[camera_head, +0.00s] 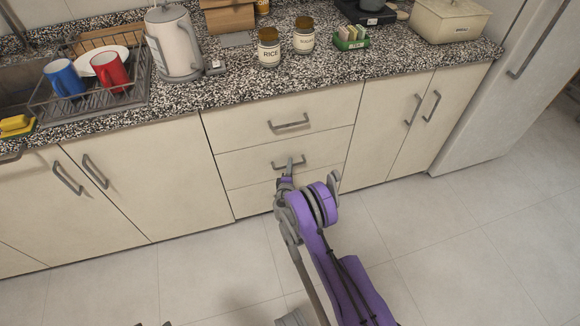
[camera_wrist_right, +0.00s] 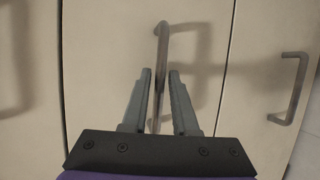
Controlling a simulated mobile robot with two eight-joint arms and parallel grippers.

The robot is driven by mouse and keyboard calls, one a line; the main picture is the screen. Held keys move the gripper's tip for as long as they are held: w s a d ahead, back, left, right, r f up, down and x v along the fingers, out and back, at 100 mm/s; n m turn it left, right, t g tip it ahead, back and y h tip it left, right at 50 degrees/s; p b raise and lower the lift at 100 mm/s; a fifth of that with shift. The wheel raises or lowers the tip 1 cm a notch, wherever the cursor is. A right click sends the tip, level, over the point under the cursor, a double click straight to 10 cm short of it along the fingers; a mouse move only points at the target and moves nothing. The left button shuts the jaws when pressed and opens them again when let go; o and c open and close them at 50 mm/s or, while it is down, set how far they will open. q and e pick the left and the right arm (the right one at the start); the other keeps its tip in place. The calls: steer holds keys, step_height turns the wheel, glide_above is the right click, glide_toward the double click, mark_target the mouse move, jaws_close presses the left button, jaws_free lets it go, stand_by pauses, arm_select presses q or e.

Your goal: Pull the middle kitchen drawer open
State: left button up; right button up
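The middle drawer (camera_head: 240,167) is cream and looks shut, with its front flush with the drawers above and below. Its grey bar handle (camera_head: 300,163) is partly hidden by my right gripper (camera_head: 287,172), which is at the handle. In the right wrist view, the fingers of the right gripper (camera_wrist_right: 159,72) are apart, one on each side of the handle (camera_wrist_right: 162,42). The bar runs between them, with a narrow gap showing on either side. The left gripper does not show.
The top drawer (camera_head: 235,131) is shut above, with its own handle (camera_head: 288,126). Cabinet doors (camera_head: 385,125) flank the drawers. The granite counter (camera_head: 220,95) holds a kettle (camera_head: 175,45), mugs and jars. The tiled floor in front (camera_head: 200,275) looks clear.

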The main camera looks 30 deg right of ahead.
steer(key=shift+w+d, duration=0.1)
steer(key=shift+w, duration=0.1)
jaws_close()
stand_by(1.4)
